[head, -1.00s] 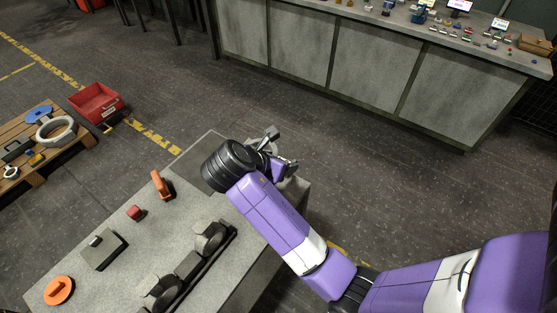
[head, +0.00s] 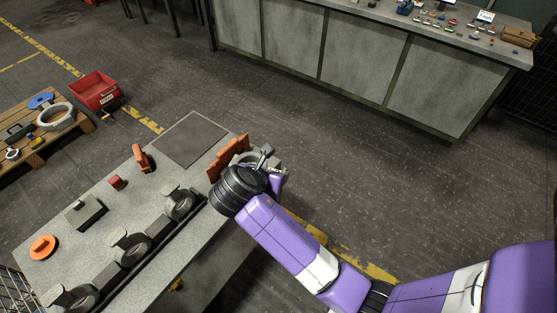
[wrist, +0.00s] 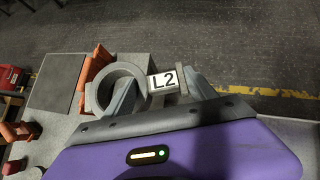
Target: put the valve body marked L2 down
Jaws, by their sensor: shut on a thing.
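My gripper (head: 272,168) is shut on the valve body marked L2, near the far right corner of the grey bench (head: 95,215). In the wrist view the valve body (wrist: 101,99) is a grey ring with a block bearing a white L2 label (wrist: 163,81), between the two fingers. In the head view my wrist hides most of it. An orange angled block (head: 226,158) stands on the bench just left of it; whether they touch, and whether the valve body rests on the bench, I cannot tell.
A bare dark square (head: 190,138) lies on the bench, left of the orange block. Several grey valve bodies (head: 181,204) sit along a dark rail (head: 158,243) at the near side. An orange clamp-like piece (head: 142,158), a red block (head: 116,182) and a grey box (head: 86,212) stand farther left.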

